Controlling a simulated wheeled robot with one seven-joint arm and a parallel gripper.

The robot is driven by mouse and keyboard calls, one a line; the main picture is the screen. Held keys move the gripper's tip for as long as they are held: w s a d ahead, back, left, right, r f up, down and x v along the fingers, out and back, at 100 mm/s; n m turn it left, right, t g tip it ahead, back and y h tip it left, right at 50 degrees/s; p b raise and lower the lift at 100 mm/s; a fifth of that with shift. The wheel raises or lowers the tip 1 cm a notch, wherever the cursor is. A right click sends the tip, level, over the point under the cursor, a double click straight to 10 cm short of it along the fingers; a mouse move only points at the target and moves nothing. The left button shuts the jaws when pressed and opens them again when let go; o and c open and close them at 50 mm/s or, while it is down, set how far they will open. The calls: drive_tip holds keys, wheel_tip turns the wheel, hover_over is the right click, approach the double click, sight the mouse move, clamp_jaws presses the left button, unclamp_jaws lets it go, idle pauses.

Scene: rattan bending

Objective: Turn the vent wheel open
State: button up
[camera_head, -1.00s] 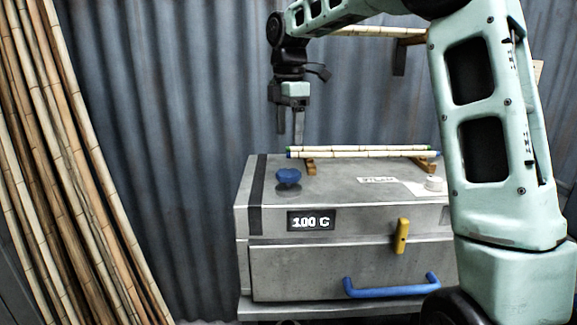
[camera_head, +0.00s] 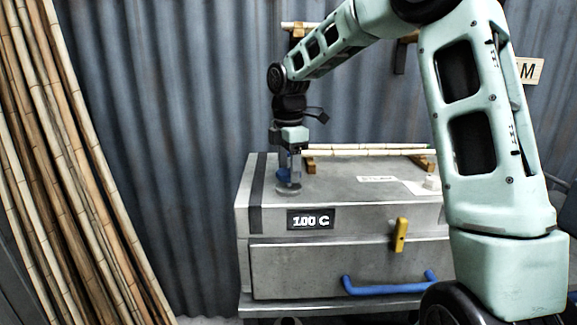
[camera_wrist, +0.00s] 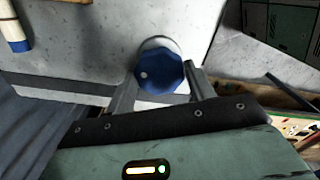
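The vent wheel is a blue, many-sided knob with a pale dot, on a round grey base on top of the grey steam box. In the wrist view the wheel (camera_wrist: 160,73) lies between the ends of my two fingers. My gripper (camera_wrist: 162,88) is open, with one finger on each side of the wheel; whether either touches it I cannot tell. In the head view my gripper (camera_head: 289,184) points down at the wheel (camera_head: 283,174), and its fingers hide most of it.
The steam box (camera_head: 340,222) shows "100 C", a yellow lever (camera_head: 401,235) and a blue bar handle (camera_head: 388,286) on its front. Bamboo poles (camera_head: 370,151) lie on wooden rests behind the wheel. Tall bamboo poles (camera_head: 75,165) lean at left.

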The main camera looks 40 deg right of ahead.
drive_tip(key=c, duration=0.4)
